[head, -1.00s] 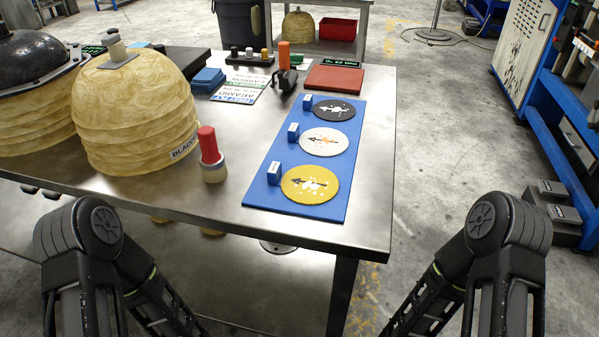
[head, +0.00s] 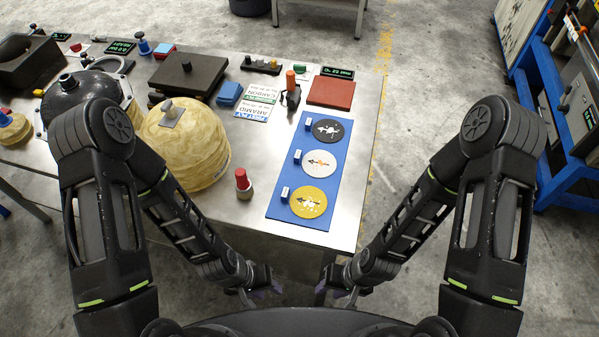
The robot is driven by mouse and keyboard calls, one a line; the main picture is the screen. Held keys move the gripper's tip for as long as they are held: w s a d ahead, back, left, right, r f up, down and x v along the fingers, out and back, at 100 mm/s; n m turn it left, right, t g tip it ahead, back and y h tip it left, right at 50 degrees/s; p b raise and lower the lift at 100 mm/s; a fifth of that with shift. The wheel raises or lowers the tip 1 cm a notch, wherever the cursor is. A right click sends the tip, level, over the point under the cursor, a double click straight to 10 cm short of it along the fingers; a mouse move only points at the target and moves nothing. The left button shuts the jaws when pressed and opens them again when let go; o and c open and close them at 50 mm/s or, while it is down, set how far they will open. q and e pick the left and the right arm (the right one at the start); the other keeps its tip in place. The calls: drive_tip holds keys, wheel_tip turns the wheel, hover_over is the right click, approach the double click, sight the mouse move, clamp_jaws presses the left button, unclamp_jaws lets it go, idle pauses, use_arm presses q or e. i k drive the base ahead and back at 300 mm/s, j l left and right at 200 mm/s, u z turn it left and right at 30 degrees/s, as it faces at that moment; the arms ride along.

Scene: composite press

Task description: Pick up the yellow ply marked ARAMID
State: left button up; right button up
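The yellow round ply (head: 308,202) lies flat on the blue mat (head: 276,209), at the end nearest me, with a dark arrow and pale spots on it. A small blue-and-white block (head: 285,192) stands at its left edge. A white ply (head: 319,164) and a black ply (head: 328,130) lie farther up the same mat. My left gripper (head: 262,293) and my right gripper (head: 340,294) hang low in front of the table's near edge, apart from the plies. Both are small and dark here, and their finger gaps are unclear.
Behind are a printed ARAMID card (head: 245,124), blue blocks (head: 229,94), an orange-handled tool (head: 291,88) and a red pad (head: 331,92). Bare metal tabletop (head: 352,190) lies right of the mat.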

sight(308, 202)
drive_tip(key=j+z, duration=0.15)
drive_tip(key=z, duration=0.3)
drive_tip(key=j+z, duration=0.15)
drive_tip(key=z, duration=0.3)
drive_tip(key=j+z, duration=0.2)
drive_tip(key=z, duration=0.2)
drive_tip(key=j+z, duration=0.15)
drive_tip(key=z, duration=0.3)
drive_tip(key=k+j+z, duration=0.1)
drive_tip(key=z, duration=0.35)
drive_tip(key=k+j+z, duration=0.1)
drive_tip(key=z, duration=0.35)
drive_tip(key=k+j+z, duration=0.45)
drive_tip(key=k, duration=0.4)
drive_tip(key=k+j+z, duration=0.25)
drive_tip(key=k, duration=0.55)
drive_tip(key=i, duration=0.5)
